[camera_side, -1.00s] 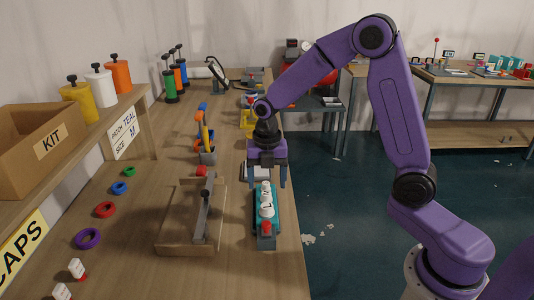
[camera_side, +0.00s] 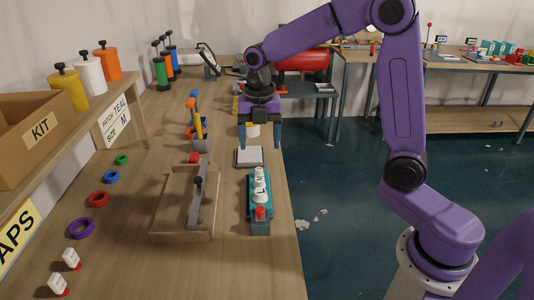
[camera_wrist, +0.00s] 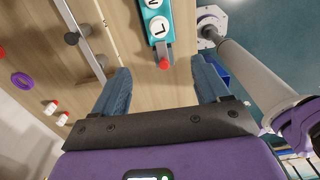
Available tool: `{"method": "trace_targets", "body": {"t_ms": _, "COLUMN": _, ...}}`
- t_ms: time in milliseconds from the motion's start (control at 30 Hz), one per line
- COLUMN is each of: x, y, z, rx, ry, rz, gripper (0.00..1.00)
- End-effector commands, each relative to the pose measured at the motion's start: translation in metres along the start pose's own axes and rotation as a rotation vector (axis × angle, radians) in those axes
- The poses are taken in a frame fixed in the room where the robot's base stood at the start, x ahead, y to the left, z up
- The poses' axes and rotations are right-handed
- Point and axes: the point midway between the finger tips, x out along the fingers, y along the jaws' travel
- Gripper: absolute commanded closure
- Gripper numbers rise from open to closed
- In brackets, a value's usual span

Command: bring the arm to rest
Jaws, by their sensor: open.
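My gripper (camera_side: 259,140) is open and empty, pointing down above the workbench (camera_side: 130,265). In the side view it is behind and above a teal block (camera_side: 251,205) with white lettered knobs and a red end. In the wrist view my gripper's two blue-grey fingers (camera_wrist: 162,88) are spread wide with nothing between their tips. The teal block also shows there (camera_wrist: 149,14), beyond the fingers and apart from them, its upper end cut off by the frame.
A wooden fixture with a grey bar (camera_side: 180,230) stands left of the teal block. A grey plate (camera_side: 249,157) lies behind the block. A tool holder (camera_side: 200,145), coloured rings (camera_side: 81,228) and a KIT box (camera_side: 30,135) are further left. Open floor lies right of the bench.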

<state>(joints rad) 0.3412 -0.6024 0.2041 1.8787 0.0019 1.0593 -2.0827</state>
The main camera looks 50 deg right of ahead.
Motion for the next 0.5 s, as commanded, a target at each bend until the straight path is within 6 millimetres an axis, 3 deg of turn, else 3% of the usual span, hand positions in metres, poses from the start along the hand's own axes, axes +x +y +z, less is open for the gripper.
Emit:
{"method": "trace_targets", "body": {"t_ms": 267, "x": -0.002, "y": -0.020, "z": -0.055, "rx": 0.230, "ry": -0.002, "rz": 0.007, "gripper": 0.25}}
{"method": "trace_targets", "body": {"t_ms": 500, "x": 0.000, "y": -0.058, "z": -0.112, "rx": 0.515, "ry": 0.001, "rz": 0.014, "gripper": 0.25}}
